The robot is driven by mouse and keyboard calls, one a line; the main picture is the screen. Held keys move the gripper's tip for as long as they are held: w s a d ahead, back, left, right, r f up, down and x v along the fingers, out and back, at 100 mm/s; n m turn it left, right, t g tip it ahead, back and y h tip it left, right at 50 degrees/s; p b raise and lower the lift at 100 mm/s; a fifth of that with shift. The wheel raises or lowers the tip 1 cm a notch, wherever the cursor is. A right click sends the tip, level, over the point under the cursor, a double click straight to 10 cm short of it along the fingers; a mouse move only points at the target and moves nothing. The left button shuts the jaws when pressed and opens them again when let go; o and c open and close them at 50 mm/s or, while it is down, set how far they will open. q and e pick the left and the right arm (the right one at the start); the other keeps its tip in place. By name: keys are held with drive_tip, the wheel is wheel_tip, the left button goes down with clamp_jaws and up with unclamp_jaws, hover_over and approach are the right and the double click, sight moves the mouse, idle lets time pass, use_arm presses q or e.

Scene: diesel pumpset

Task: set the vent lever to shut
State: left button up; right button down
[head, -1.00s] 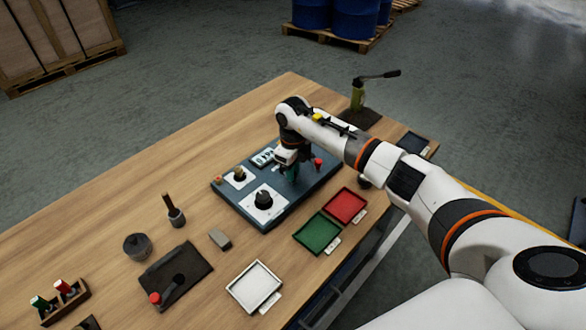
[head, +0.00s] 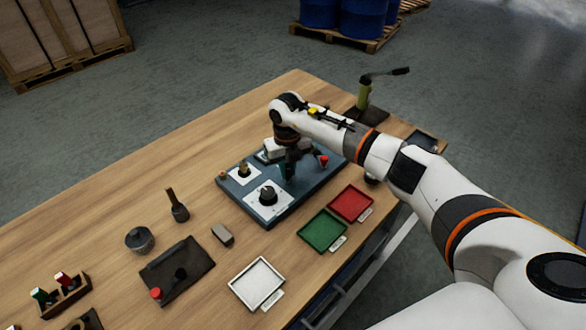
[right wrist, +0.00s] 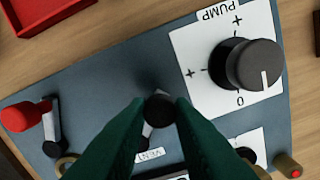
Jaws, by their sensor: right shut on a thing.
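The vent lever (right wrist: 158,110) has a round black knob on a light arm beside the VENT label (right wrist: 150,155) on the blue-grey panel (right wrist: 95,85). My right gripper (right wrist: 160,112) has its green fingertips closed on the knob from both sides. In the head view, my right gripper (head: 287,172) reaches down to the panel (head: 305,188) and hides the vent lever. The lever's arm is partly covered by the fingers, so I cannot tell its exact setting. My left gripper is not in view.
The black PUMP knob (right wrist: 252,65) and a red-knobbed lever (right wrist: 22,117) flank the vent lever. Red (head: 351,204) and green (head: 322,231) trays lie in front of the panel. A hand pump (head: 370,92) stands behind. Open tabletop lies left of the panel.

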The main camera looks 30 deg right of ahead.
drive_tip(key=shift+w+a+m+b, duration=0.25)
drive_tip(key=shift+a+m, duration=0.05)
drive_tip(key=shift+m, duration=0.55)
drive_tip(key=shift+w+a+m+b, duration=0.2)
drive_tip(key=shift+w+a+m, duration=0.1)
drive_tip(key=shift+m, duration=0.5)
drive_tip(key=shift+w+a+m+b, duration=0.25)
drive_tip(key=shift+a+m, duration=0.05)
drive_tip(key=shift+m, duration=0.55)
drive_tip(key=shift+r, duration=0.1)
drive_tip(key=c, duration=1.3)
unclamp_jaws()
drive_tip(key=shift+o, duration=0.2)
wheel_tip(320, 180, up, 12)
drive_tip(key=b, duration=0.3)
